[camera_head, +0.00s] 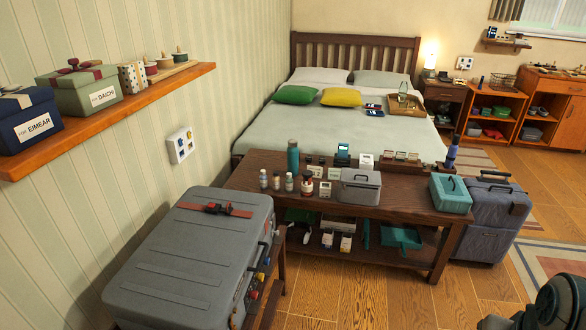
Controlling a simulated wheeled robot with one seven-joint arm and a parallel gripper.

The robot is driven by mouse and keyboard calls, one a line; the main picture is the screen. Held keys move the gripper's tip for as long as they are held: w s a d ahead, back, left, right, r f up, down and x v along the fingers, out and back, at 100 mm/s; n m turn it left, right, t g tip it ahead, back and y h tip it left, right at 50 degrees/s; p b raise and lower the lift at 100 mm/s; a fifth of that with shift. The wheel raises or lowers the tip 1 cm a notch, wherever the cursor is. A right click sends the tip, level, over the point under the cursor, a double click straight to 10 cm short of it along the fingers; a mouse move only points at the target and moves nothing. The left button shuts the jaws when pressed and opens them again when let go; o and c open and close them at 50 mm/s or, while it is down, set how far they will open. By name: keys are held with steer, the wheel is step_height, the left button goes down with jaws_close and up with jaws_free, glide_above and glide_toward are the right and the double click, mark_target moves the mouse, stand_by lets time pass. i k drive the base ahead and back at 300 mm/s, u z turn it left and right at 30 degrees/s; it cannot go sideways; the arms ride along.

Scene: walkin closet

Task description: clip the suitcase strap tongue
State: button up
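A large grey hard-shell suitcase (175,262) lies flat on a low wooden stand at the lower left. A red strap (240,213) crosses part of its lid near the far end. A dark buckle (217,208) sits on the strap. The strap's tongue and the buckle's opening are too small to tell apart, and I cannot tell if they are joined. Dark rounded parts, likely of my arm, show at the lower right corner, far from the strap. My gripper's fingers are not visible.
A wooden bench (400,205) beyond the suitcase holds bottles, a grey box (360,188) and a teal box (450,194). A blue-grey upright suitcase (488,228) stands at its right end. A wall shelf (110,118) with gift boxes overhangs the left. Wooden floor is clear in front of the bench.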

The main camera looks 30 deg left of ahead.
mark_target(228, 210)
steer(key=u, duration=0.35)
steer(key=i, duration=1.25)
steer(key=u, duration=1.55)
steer(key=i, duration=0.6)
steer(key=u, duration=0.5)
